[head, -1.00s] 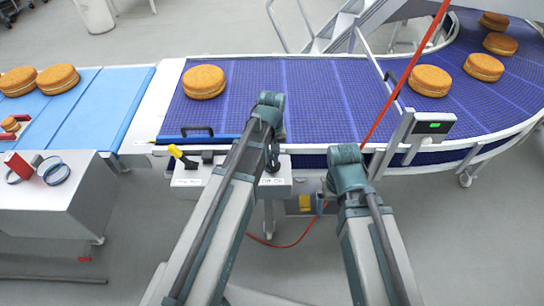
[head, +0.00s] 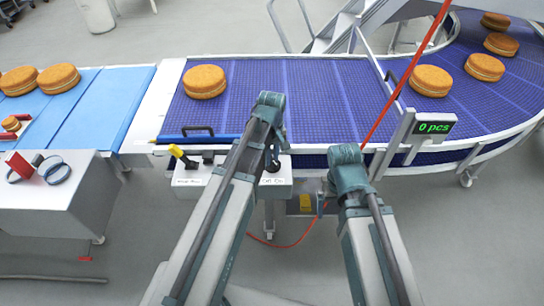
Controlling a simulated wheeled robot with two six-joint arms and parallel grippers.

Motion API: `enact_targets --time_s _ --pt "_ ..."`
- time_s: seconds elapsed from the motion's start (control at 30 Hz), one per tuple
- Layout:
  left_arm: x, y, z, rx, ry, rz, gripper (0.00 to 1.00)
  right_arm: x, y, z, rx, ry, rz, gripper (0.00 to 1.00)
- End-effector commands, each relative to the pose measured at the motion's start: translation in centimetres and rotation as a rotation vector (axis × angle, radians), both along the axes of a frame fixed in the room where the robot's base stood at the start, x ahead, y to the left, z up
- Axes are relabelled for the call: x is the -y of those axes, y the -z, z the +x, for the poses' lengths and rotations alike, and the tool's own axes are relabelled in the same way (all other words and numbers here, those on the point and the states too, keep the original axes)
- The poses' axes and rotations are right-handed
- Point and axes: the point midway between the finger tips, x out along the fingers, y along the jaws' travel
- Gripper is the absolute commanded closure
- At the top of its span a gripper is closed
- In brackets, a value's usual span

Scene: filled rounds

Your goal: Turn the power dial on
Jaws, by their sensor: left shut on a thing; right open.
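The power dial (head: 272,168) is a small dark knob on top of the light grey control box (head: 279,190), above an "Off On" label. My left gripper (head: 272,163) is shut on it from above and hides most of it, so I cannot read its setting. A lever with a yellow handle (head: 177,152) stands at the left of the same box. The counter display (head: 433,128) is lit and reads "0 pcs" in green. My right gripper (head: 321,203) is open and low beside the box, mostly hidden by my arm.
Round cakes lie on the blue conveyor (head: 310,85) and on the light blue belt (head: 100,95) at left. A red hose (head: 395,95) crosses the conveyor beside my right arm. A white cabinet (head: 60,215) stands at left.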

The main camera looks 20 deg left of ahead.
Motion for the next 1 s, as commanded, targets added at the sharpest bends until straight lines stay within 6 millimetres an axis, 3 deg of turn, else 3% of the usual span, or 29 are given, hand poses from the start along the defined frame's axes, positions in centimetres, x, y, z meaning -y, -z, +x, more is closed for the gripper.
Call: enact_targets --time_s 0.17,0.2,0.33,0.77,1.0 --pt "0.0 0.0 0.0 -0.001 -0.002 -0.001 1.0 0.0 0.0 0.0 0.0 0.0 0.0 0.0" --pt "0.0 0.0 0.0 -0.001 -0.002 -0.001 0.72 0.0 0.0 0.0 0.0 0.0 0.0 0.0" --pt "0.0 0.0 0.0 0.0 -0.001 0.0 0.49 0.0 0.0 0.0 0.0 0.0 0.0 0.0" --pt "0.0 -0.4 0.0 0.0 0.0 0.0 0.47 0.0 -0.4 0.0 0.0 0.0 0.0 0.0" --pt "0.0 -2.3 0.0 0.0 0.001 0.0 0.47 0.0 -2.3 0.0 0.0 0.0 0.0 0.0"
